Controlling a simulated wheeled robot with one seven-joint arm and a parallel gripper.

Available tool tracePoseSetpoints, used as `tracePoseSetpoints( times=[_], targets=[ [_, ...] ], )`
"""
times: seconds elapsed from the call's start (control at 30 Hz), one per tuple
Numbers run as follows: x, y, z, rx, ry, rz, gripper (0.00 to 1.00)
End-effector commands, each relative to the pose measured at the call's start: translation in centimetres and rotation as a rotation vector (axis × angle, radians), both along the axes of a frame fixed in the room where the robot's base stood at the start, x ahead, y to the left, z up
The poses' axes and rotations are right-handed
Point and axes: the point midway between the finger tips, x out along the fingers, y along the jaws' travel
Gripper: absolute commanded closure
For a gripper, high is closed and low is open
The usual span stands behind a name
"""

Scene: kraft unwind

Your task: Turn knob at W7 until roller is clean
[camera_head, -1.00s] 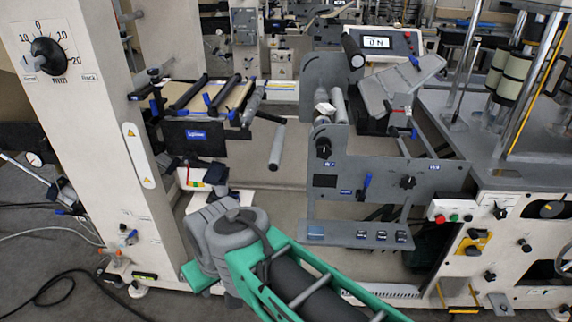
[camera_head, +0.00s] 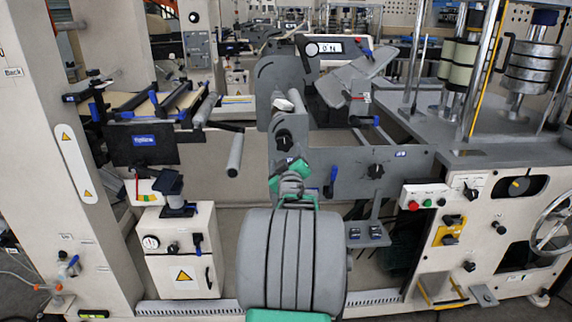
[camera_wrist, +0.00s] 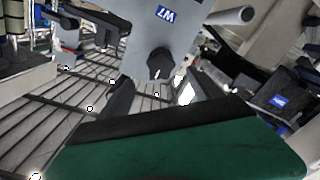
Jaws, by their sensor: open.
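The black W7 knob (camera_head: 284,140) sits on the grey side panel in the head view. In the wrist view the knob (camera_wrist: 160,67) points roughly upright, below the blue W7 label (camera_wrist: 163,13). My gripper (camera_head: 289,170), with green parts, is just below the knob in the head view and seems apart from it. It is open and empty; its green and black part fills the bottom of the wrist view. A grey roller (camera_head: 236,155) sticks out left of the panel, and another roller (camera_head: 297,101) is above the knob. I cannot tell how clean either is.
A cream control box (camera_head: 180,262) stands at lower left. A display (camera_head: 325,48) sits above the panel.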

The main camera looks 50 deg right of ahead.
Motion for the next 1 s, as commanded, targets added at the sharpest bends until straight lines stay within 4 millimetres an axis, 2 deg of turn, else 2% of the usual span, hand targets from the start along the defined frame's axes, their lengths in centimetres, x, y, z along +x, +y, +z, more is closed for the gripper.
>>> tracePoseSetpoints(
  times=[0.27, 0.6, 0.8, 1.0],
  targets=[
    [2.3, -2.5, 0.4, 0.002, -0.001, 0.002, 0.25],
    [5.8, -6.3, -0.2, 0.002, -0.001, 0.002, 0.25],
    [6.5, -7.2, 0.1, 0.002, -0.002, 0.002, 0.25],
    [6.6, -7.3, 0.2, 0.002, -0.002, 0.002, 0.25]
  ],
)
